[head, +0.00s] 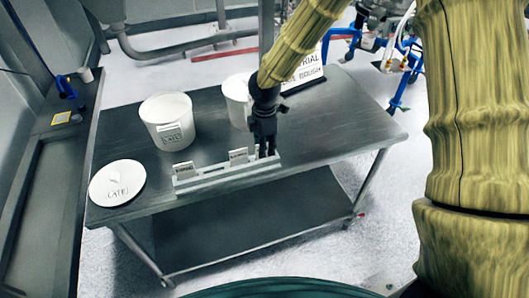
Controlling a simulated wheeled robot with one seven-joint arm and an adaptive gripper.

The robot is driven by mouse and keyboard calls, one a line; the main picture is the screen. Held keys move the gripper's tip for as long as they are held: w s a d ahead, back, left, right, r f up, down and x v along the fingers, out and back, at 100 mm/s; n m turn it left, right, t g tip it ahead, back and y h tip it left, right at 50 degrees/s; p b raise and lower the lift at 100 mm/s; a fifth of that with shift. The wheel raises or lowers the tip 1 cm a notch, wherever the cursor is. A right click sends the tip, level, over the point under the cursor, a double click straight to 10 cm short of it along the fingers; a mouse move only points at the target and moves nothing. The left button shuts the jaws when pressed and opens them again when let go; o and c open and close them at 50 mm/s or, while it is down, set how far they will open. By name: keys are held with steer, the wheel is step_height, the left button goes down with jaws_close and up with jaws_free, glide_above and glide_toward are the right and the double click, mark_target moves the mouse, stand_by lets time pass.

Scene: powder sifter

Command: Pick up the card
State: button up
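A pale, long card holder (226,173) lies along the front part of the dark metal table. One small white card (183,170) with dark lettering stands upright at its left. Another card (239,156) stands right of its middle. My dark gripper (266,154) points down at the holder's right end, just right of that second card. Its fingers show as dark prongs close together. Whether they are apart or closed on something cannot be made out, and any card between them is hidden.
The dark table (330,125) has free room at its right. A white tub (168,120) with a label stands behind the holder. A second white tub (236,98) is partly behind my arm. A labelled round white lid (117,183) lies at the left. A sign (308,70) stands at the back.

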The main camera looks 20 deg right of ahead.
jaws_close()
